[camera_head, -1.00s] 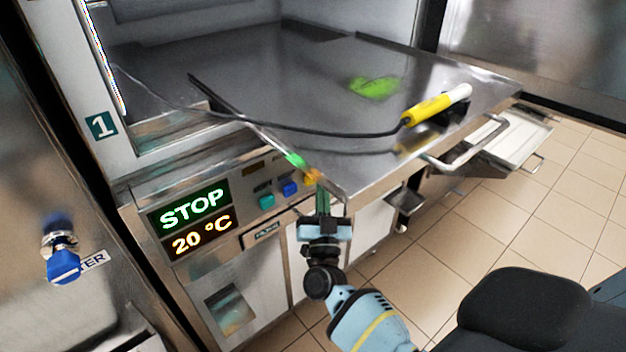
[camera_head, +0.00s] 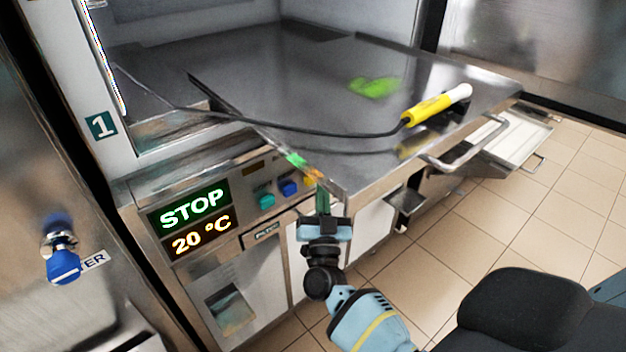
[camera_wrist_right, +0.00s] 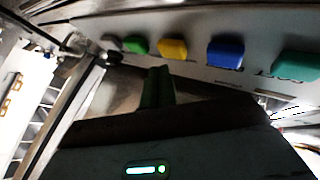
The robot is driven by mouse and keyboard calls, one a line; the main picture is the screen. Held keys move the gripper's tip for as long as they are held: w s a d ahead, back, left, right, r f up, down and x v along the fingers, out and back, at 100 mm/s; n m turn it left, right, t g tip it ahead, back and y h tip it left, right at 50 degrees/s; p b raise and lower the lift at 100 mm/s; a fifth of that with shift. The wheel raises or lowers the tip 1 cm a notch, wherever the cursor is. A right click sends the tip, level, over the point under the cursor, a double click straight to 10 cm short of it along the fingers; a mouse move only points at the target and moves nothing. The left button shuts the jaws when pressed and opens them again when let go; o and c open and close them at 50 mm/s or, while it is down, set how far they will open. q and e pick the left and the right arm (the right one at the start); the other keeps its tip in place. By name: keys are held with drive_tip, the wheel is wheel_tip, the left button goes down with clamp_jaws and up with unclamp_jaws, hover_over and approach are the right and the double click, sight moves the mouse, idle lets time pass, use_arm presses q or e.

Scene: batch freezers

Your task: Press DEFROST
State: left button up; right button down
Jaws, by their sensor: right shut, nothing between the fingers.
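The freezer's control panel (camera_head: 222,177) carries a row of coloured buttons under the metal tabletop's edge. The teal button (camera_head: 266,200), blue button (camera_head: 288,188) and yellow button (camera_head: 312,176) show in the head view. The right wrist view shows a green button (camera_wrist_right: 133,44), the yellow button (camera_wrist_right: 172,49), the blue button (camera_wrist_right: 226,52) and the teal button (camera_wrist_right: 297,66). Their labels are too small to read, so I cannot tell which is DEFROST. My right gripper (camera_head: 322,196) is shut and empty, its green fingertips (camera_wrist_right: 157,80) just below the green and yellow buttons. Contact is unclear. My left gripper is out of view.
The display (camera_head: 195,220) reads STOP and 20 °C. The tabletop (camera_head: 290,75) overhangs the panel close above my gripper. A yellow probe (camera_head: 428,109) with a black cable lies on it. A blue-knobbed valve (camera_head: 64,264) is at left.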

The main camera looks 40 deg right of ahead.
drive_tip(key=shift+w, duration=0.15)
drive_tip(key=shift+w, duration=0.3)
idle(0.6)
drive_tip(key=shift+w, duration=0.25)
drive_tip(key=shift+w+a+b, duration=0.1)
drive_tip(key=shift+w+b, duration=0.15)
drive_tip(key=shift+b, duration=0.1)
idle(0.6)
drive_tip(key=shift+s, duration=0.15)
drive_tip(key=shift+s+p, duration=0.65)
drive_tip(key=shift+s, duration=0.15)
